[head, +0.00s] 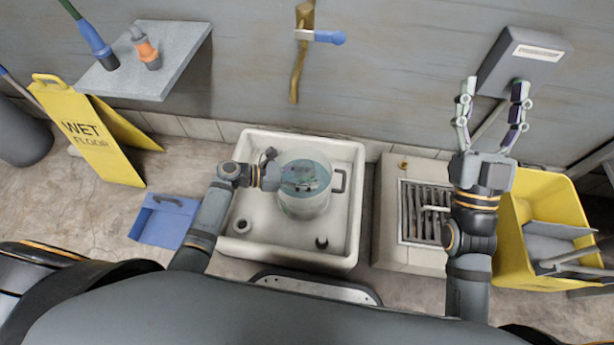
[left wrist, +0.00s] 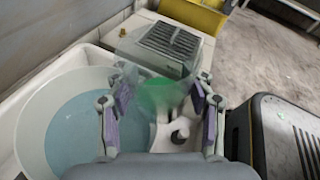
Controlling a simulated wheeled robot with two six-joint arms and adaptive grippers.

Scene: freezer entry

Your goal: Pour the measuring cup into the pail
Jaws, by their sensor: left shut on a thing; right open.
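The pail (left wrist: 33,128) is a wide, pale round vessel holding bluish liquid, at the left of the left wrist view. In the head view the pail (head: 305,208) stands in the white basin. The clear measuring cup (left wrist: 157,92), with green at its middle, is between the fingers of my left gripper (left wrist: 160,110). In the head view my left gripper (head: 300,184) is at the pail, where the cup is hard to separate from it. I cannot tell the cup's tilt. My right gripper (head: 493,95) is open and empty, raised before the wall.
The white basin (head: 260,140) surrounds the pail. A drain grate (head: 422,208) and a yellow bucket (head: 512,235) lie to the right. A wet-floor sign (head: 95,140) and blue dustpan (head: 163,220) are on the left. A tap (head: 300,60) is on the wall above.

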